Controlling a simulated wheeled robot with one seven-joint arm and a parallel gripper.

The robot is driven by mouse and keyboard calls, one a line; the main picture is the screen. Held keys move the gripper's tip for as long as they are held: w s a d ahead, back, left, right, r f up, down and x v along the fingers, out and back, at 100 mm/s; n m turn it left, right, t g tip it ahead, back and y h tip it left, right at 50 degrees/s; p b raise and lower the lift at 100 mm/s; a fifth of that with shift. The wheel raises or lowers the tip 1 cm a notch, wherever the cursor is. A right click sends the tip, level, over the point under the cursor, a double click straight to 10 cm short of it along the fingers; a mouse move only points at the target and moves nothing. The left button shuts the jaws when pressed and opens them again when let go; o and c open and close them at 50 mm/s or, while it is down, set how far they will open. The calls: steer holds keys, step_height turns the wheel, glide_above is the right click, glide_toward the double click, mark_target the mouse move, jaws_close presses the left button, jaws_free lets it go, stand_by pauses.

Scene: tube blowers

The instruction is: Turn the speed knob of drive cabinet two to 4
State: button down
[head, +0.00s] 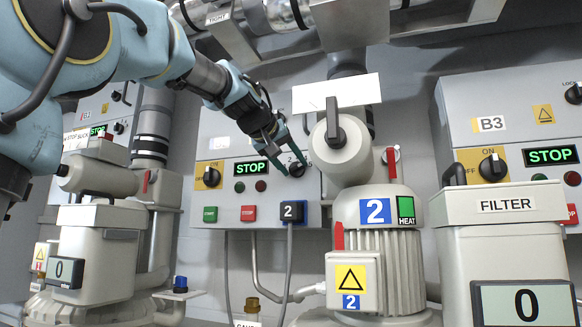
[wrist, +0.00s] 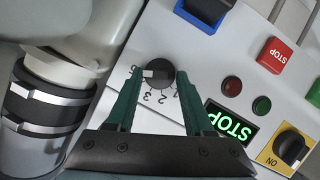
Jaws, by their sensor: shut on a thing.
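Drive cabinet two (head: 210,190) is the grey box in the middle of the head view, with a lit green STOP display (head: 251,169). Its black speed knob (head: 296,170) sits right of the display. My gripper (wrist: 158,76) has its green fingers on both sides of the knob (wrist: 160,66) and is shut on it. In the wrist view the knob's pale pointer lies toward the left, with 1, 2 and 3 below and what looks like a 5 at the left. The exact number under the pointer is hard to read, partly hidden by the left finger.
Beside the knob are a black-on-yellow rotary switch (head: 207,177), two small lamps (head: 249,186), a green button (head: 210,214) and a red button (head: 248,213). Blower 2 (head: 375,240) stands close at the right, with a grey pipe (wrist: 45,110) near my gripper.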

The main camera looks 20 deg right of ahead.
steer(key=n+b, duration=0.1)
steer(key=n+h+b, duration=0.1)
steer(key=b, duration=0.1)
steer(key=shift+s+d+r+g+h, duration=0.1)
steer(key=shift+s+g+h, duration=0.1)
steer(key=shift+g+h, duration=0.15)
steer(key=shift+r+n+g+h+b, duration=0.2)
steer(key=shift+n+h+b, duration=0.25)
steer(key=shift+n+b, duration=0.55)
steer(key=shift+r, duration=0.1)
steer(key=c, duration=0.5)
jaws_free()
steer(key=shift+o, duration=0.2)
steer(key=shift+b, duration=0.3)
steer(key=shift+w+a+f, duration=0.2)
steer(key=shift+f, duration=0.15)
